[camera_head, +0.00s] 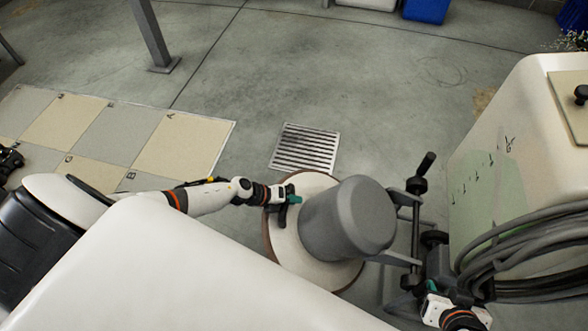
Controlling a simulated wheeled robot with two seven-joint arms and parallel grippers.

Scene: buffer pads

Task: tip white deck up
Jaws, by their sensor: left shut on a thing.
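The white deck (284,245) is a round, pale disc with a brown rim on the floor at the middle of the head view. A grey motor housing (348,220) stands on it and hides its right part. My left gripper (291,200) reaches in from the left and is shut on the deck near its upper left edge; the exact hold is small and partly hidden. My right gripper (436,274) is at the lower right, by the machine's dark handle frame (416,215). Its fingers blend with dark parts there, so I cannot tell whether it is open.
A floor grate (305,148) lies just behind the deck. Checkered floor pads (130,140) lie at left. A large cream machine (520,150) with coiled grey hose (530,240) stands close on the right. A metal post (150,35) and blue bin (426,10) are farther back. Open floor lies behind the grate.

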